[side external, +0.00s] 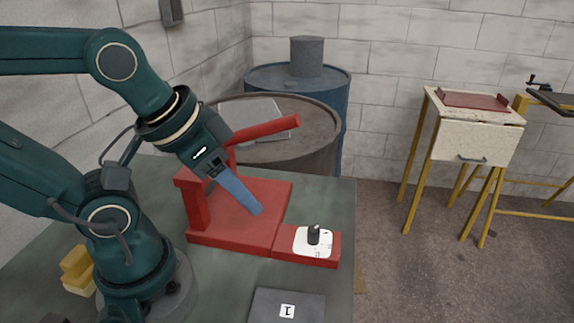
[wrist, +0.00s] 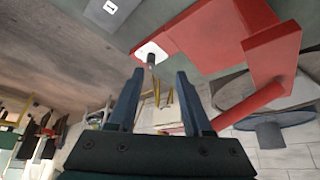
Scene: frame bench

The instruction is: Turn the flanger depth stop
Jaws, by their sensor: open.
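The flanger (side external: 238,212) is a red machine on the bench, with a raised red lever arm; it also shows in the wrist view (wrist: 215,40). Its depth stop is a dark upright knob (side external: 313,235) on a white marked dial plate (side external: 301,243), on the low right end of the red base. In the wrist view the knob (wrist: 151,58) shows beyond and between the fingertips. My gripper (side external: 258,212) is open and empty, its blue fingers pointing down and right over the base, left of the knob and apart from it. It also shows in the wrist view (wrist: 157,74).
The red lever (side external: 265,130) rises behind my gripper. A dark plate labelled 1 (side external: 268,308) lies at the bench's front. Yellow blocks (side external: 77,270) sit by my base. Drums (side external: 325,150) stand behind the bench. A side table (side external: 472,145) stands away to the right.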

